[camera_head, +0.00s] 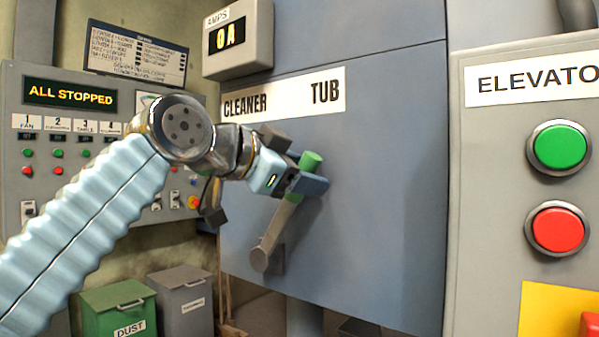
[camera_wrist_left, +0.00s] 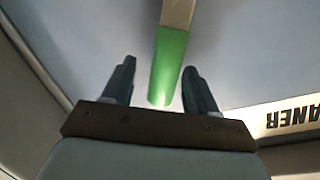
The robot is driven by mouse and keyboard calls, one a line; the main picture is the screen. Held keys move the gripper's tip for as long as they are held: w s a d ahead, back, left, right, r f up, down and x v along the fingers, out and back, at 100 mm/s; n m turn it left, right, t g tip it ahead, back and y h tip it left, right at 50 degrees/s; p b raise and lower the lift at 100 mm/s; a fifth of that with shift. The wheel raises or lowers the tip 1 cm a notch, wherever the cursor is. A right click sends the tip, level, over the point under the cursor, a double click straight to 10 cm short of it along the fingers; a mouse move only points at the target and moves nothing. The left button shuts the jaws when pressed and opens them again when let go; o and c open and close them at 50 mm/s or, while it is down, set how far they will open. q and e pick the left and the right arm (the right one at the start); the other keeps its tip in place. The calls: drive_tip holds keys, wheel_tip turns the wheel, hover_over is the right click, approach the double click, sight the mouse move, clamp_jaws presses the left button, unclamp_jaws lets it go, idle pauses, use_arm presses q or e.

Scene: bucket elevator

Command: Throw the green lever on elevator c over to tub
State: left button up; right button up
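The lever's green grip (camera_head: 311,160) stands below the CLEANER / TUB label (camera_head: 290,95) on the grey-blue panel. Its grey arm (camera_head: 280,230) runs from a round pivot at lower left up and right to the grip, which sits nearer the TUB word. My left gripper (camera_head: 297,165) is at the grip and hides part of the lever. In the left wrist view the green grip (camera_wrist_left: 168,65) lies between the two spread fingers of the left gripper (camera_wrist_left: 158,78). A gap shows on the left side; the right finger is closer, and contact there is unclear. My right gripper is out of view.
A control panel (camera_head: 62,140) reading ALL STOPPED is at left. An ELEVATOR box with a green button (camera_head: 559,147) and a red button (camera_head: 557,229) is at right. Bins, one a green dust bin (camera_head: 118,308), stand below.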

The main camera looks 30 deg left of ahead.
use_arm(q)
drive_tip(key=v, duration=1.4)
drive_tip(key=shift+w, duration=0.1)
